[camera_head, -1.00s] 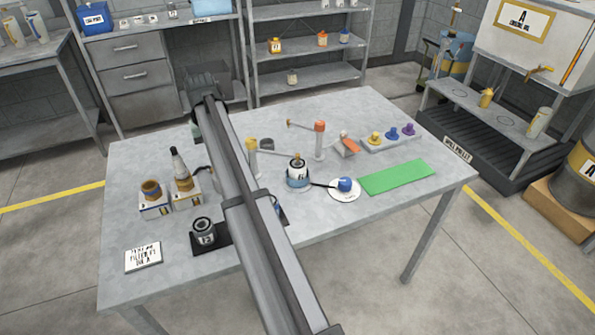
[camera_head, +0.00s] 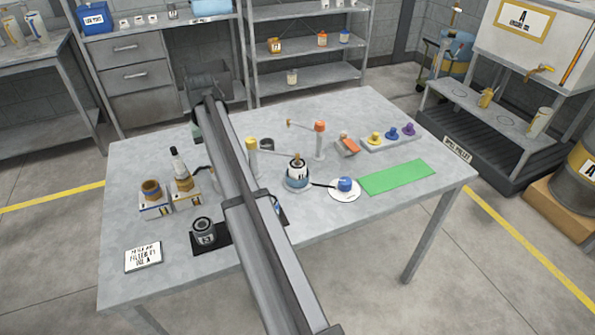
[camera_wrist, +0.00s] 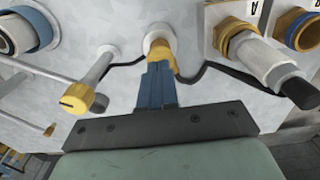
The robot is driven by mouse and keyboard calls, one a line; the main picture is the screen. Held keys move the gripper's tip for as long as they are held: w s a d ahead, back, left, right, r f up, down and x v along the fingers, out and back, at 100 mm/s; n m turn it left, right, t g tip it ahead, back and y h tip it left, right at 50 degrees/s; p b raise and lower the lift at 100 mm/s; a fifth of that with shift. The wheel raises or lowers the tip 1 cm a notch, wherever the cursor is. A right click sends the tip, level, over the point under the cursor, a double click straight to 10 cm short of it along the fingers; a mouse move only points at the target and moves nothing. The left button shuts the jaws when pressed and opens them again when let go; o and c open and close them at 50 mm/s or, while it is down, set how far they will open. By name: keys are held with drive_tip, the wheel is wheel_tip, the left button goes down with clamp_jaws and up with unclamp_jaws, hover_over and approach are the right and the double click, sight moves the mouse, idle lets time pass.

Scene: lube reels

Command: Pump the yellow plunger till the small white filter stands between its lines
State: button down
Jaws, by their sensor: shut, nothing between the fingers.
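In the wrist view the yellow plunger (camera_wrist: 163,53) stands on a round white base under the tips of my gripper (camera_wrist: 161,68). The blue fingers are shut together with nothing between them. Their tips overlap the plunger's top and seem to touch it. In the head view my arm hides both. A pale cylinder with a black tip (camera_head: 178,162) stands in a gold collar on a white block; it also shows in the wrist view (camera_wrist: 270,65). It may be the small white filter; I cannot make out any lines on it.
A gold-ringed holder (camera_head: 151,190) stands beside the pale cylinder. A yellow-capped post (camera_wrist: 80,98) with a side rod stands close to my gripper. Black hoses run from the plunger's base. A green mat (camera_head: 397,177) lies at right.

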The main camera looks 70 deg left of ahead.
drive_tip(key=shift+f, duration=0.25)
drive_tip(key=shift+f, duration=1.65)
drive_tip(key=shift+r, duration=3.8)
